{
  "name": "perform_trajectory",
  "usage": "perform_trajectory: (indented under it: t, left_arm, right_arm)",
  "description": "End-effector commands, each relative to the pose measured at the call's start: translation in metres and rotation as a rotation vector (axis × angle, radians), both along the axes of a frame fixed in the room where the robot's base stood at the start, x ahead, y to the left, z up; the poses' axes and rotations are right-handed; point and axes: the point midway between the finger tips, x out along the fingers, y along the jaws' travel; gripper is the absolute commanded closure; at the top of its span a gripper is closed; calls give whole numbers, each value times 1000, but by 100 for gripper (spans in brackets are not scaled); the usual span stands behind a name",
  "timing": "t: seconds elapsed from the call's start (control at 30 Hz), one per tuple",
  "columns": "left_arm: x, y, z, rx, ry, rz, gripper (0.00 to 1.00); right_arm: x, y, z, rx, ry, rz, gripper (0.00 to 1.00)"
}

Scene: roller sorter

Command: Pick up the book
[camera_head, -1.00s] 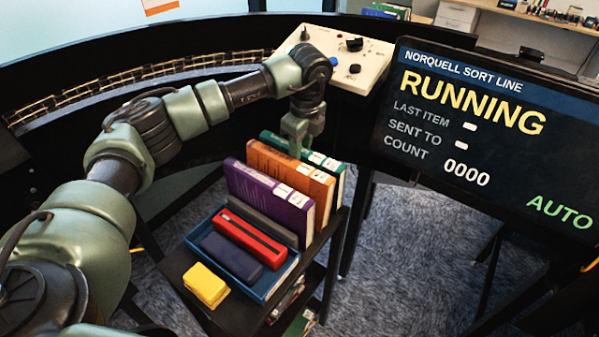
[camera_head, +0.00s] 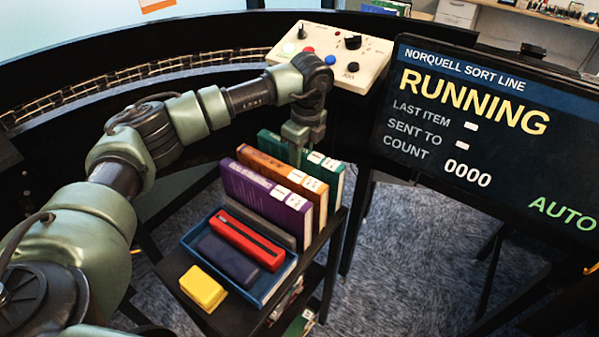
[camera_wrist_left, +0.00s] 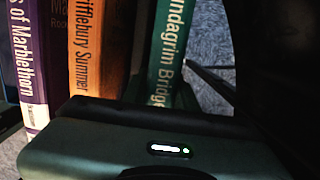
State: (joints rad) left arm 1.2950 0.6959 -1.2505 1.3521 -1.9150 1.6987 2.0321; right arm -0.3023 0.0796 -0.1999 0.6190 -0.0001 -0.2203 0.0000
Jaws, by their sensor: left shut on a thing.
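A green book (camera_head: 335,174) stands upright at the back of a row of books on a dark cart. My left gripper (camera_head: 295,154) reaches down over its top edge from above and is shut on it. The fingertips are partly hidden between the green and orange books. My right gripper is not in view.
A blue tray (camera_head: 264,299) on the cart (camera_head: 328,240) holds a red case (camera_head: 247,240) and a dark blue case (camera_head: 228,258). A yellow block (camera_head: 203,288) lies beside it. A control box (camera_head: 372,72) and a screen (camera_head: 480,130) stand behind and to the right.

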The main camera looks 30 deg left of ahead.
Motion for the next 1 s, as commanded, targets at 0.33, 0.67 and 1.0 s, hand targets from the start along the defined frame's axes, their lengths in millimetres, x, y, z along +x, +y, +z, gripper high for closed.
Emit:
perform_trajectory:
  t: [0.33,0.67,1.0]
  left_arm:
    - [-5,5,-3,13,20,1,100]
    - [-3,4,48,10,9,1,100]
    - [-2,3,129,10,5,1,100]
  right_arm:
    - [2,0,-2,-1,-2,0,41]
    - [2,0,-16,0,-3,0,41]
    - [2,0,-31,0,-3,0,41]
